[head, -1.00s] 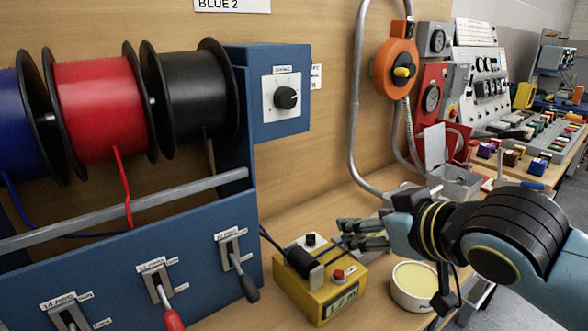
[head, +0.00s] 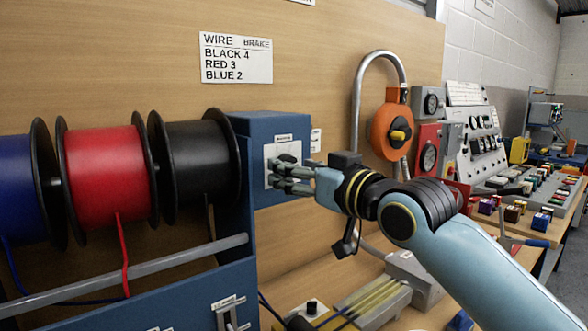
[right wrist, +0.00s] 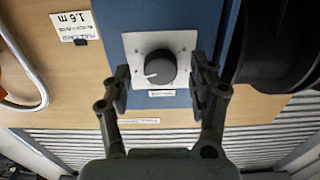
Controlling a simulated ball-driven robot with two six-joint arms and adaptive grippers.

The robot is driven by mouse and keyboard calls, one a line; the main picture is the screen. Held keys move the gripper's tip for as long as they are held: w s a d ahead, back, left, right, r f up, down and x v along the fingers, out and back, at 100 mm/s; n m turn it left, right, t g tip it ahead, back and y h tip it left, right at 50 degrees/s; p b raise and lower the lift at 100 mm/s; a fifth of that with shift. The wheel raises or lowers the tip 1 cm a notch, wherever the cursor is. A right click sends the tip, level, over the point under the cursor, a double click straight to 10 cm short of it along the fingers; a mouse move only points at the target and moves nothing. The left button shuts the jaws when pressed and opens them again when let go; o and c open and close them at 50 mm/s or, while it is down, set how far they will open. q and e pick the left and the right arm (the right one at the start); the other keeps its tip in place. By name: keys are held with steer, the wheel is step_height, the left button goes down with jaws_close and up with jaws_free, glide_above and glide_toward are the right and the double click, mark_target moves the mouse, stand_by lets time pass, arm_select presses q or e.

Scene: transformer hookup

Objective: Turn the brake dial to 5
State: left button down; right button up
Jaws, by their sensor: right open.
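The brake dial (right wrist: 159,68) is a round dark knob with a white pointer line on a pale square plate (right wrist: 185,42), fixed to the blue box (head: 272,133). In the right wrist view the right gripper (right wrist: 163,88) is open, with one finger on either side of the knob. I cannot tell whether the fingers touch it. The numbers around the dial are too small to read. My left gripper is not in view.
A sign (head: 236,58) above reads black 4, red 3, blue 2. Blue, red (head: 105,180) and black (head: 203,165) wire spools stand left of the box. An orange device (head: 391,132) with a metal pipe is to the right.

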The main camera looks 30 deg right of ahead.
steer(key=shift+w+a, duration=0.1)
steer(key=shift+w, duration=0.35)
steer(key=shift+c, duration=0.3)
steer(key=c, duration=1.1)
steer(key=shift+r+m+p, duration=0.1)
steer(key=shift+m+p, duration=4.8)
steer(key=shift+p, duration=0.1)
steer(key=shift+a, duration=0.1)
